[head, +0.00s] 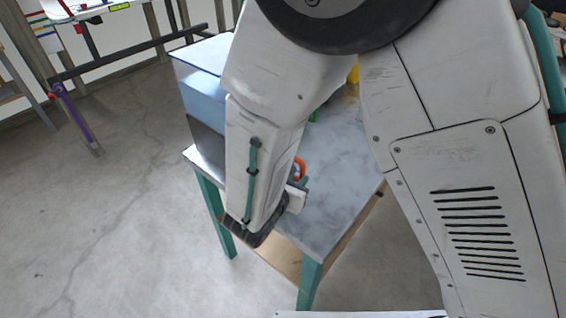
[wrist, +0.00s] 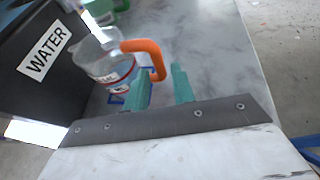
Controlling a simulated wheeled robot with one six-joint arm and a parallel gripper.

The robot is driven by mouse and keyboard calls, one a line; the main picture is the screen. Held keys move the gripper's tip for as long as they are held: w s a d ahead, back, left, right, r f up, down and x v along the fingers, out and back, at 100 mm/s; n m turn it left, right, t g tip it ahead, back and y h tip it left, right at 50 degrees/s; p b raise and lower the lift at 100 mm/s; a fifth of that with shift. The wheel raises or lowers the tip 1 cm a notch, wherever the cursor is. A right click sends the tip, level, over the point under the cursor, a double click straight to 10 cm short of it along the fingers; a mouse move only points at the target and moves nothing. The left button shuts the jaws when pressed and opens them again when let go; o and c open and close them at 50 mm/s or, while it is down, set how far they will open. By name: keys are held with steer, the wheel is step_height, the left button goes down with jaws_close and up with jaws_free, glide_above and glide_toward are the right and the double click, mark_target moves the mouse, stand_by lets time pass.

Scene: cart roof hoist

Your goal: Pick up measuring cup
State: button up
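The measuring cup (wrist: 108,68) is clear, with red and blue markings and an orange handle (wrist: 148,47), and stands upright on the grey table in the wrist view. In the head view only part of its orange handle (head: 300,167) shows; my arm hides the rest. My gripper (wrist: 160,74) has two teal fingers set apart with a gap between them. The lower end of the handle appears at the fingertips, in line with the gap. I cannot tell whether the fingers touch it.
A dark container labelled WATER (wrist: 45,62) stands left of the cup. A green item (wrist: 121,5) lies behind it. The marble-topped table (head: 340,165) has teal legs and clear surface to the right of the cup. A purple-marked stand (head: 72,115) is far left.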

mark_target(301, 173)
steer(key=x, duration=0.7)
steer(key=shift+w+a, duration=0.1)
steer(key=shift+w, duration=0.05)
jaws_close()
